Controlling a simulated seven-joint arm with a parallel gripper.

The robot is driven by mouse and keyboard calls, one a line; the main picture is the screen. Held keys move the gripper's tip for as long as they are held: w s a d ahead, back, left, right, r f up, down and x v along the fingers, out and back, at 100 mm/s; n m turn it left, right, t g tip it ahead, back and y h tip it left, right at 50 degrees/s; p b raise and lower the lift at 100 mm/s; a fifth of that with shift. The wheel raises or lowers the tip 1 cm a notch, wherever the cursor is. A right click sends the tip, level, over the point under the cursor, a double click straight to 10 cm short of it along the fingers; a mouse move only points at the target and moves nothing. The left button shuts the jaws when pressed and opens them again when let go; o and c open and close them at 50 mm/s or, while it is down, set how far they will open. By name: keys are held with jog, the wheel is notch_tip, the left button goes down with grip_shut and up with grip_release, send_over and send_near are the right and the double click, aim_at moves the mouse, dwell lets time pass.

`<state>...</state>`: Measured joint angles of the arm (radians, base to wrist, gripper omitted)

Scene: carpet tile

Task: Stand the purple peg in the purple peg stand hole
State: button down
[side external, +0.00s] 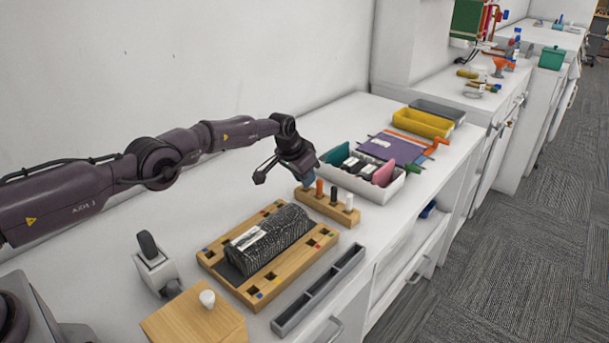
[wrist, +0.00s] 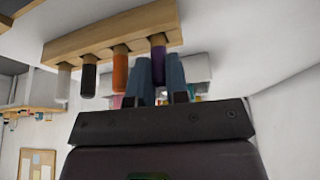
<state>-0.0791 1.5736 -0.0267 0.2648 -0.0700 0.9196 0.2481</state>
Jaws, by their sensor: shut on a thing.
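The wooden peg stand (side external: 327,208) is a narrow block on the white counter. It holds an orange peg (side external: 319,187), a black peg (side external: 334,195) and a white peg (side external: 349,202), all upright. My gripper (side external: 309,182) is over the stand's left end, its blue fingers pointing down. In the wrist view, which looks upside down, the fingers (wrist: 161,72) are shut on the purple peg (wrist: 158,60), beside the orange peg (wrist: 120,70). The peg's far end meets the stand (wrist: 110,30); how deep it sits cannot be told. The side view hides the purple peg.
A wooden board (side external: 215,262) with square holes carries a dark patterned roll (side external: 268,240) in front. A white bin (side external: 390,192) with coloured items stands close behind the stand. A grey tray (side external: 320,290) lies near the counter edge. Free counter lies left of my gripper.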

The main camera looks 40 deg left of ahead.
jog(key=c, duration=1.1)
grip_release()
